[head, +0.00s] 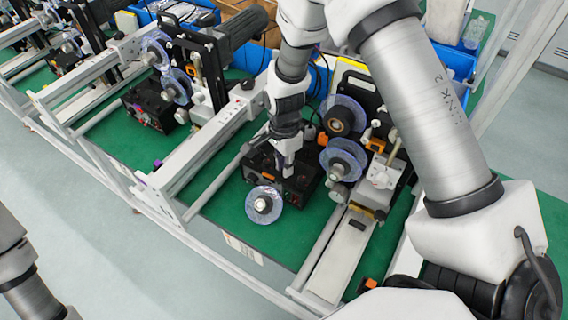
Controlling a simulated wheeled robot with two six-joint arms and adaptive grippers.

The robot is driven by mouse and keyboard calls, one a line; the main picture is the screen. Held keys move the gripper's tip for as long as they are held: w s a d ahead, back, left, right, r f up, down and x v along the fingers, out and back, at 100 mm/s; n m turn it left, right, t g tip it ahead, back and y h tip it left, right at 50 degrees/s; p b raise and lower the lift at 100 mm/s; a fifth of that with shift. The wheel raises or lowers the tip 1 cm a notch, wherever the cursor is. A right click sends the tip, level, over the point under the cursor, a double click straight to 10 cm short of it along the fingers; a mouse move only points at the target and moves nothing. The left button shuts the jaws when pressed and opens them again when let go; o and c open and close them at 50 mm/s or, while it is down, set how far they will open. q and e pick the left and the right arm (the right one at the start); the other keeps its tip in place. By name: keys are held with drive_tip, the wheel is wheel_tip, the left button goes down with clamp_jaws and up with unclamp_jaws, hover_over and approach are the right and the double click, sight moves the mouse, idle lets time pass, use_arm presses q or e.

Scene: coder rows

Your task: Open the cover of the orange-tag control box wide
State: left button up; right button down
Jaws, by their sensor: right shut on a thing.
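A black control box (308,186) sits on the green bench top in the middle of the picture, with small orange and red marks on its front. My right gripper (288,168) points down at the top of this box. It is shut on a small part there, which looks like the edge or handle of the cover. The fingers and wrist hide much of the cover, so I cannot tell how far it stands open. My left gripper is out of view; only part of my left arm shows at the lower left.
A second black box (150,106) sits farther left. Blue bins (455,60) stand behind.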

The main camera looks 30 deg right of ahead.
drive_tip(key=shift+d+y+p, duration=0.1)
drive_tip(key=shift+y+p, duration=0.2)
idle(1.6)
drive_tip(key=c, duration=1.1)
unclamp_jaws()
drive_tip(key=shift+w+d, duration=0.15)
drive_tip(key=shift+d, duration=0.05)
drive_tip(key=r, duration=0.8)
drive_tip(key=w+d+r, duration=0.1)
drive_tip(key=r, duration=0.3)
drive_tip(key=shift+w, duration=0.1)
drive_tip(key=shift+f, duration=0.1)
